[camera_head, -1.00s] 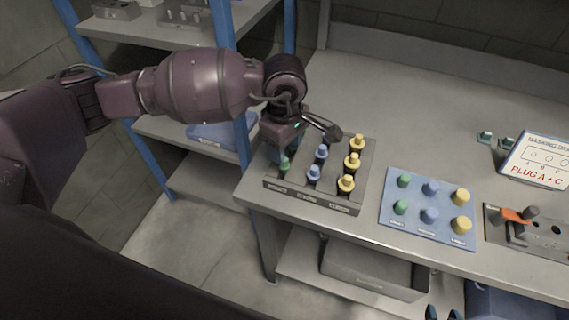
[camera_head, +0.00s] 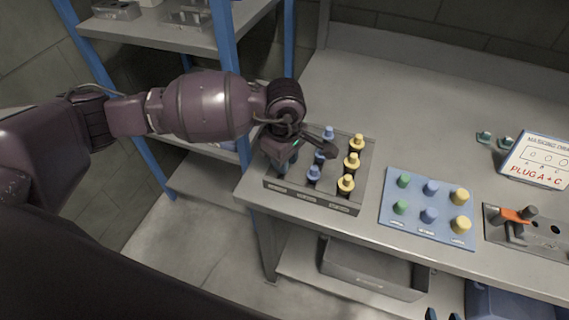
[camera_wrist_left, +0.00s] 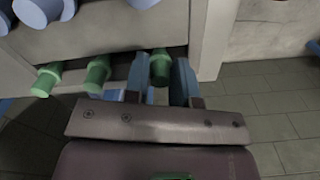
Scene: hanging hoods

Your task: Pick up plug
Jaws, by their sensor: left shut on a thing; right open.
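A grey tray (camera_head: 360,195) on the bench holds rows of plugs: blue plugs (camera_head: 314,173) and yellow plugs (camera_head: 346,183). My left gripper (camera_head: 286,162) is down at the tray's left compartment, and its body hides the plugs there in the head view. In the left wrist view, it is shut on a green plug (camera_wrist_left: 160,66), between its two blue fingers. Two other green plugs (camera_wrist_left: 97,74) lie beside it, outside the fingers. My right gripper (camera_head: 442,314) shows only its blue fingertips at the bottom edge; it is open and empty.
A blue board (camera_head: 395,230) with green, blue and yellow plugs lies right of the tray. A grey socket plate (camera_head: 548,246) with an orange part and a sign (camera_head: 540,160) reading "PLUG A + C" are further right.

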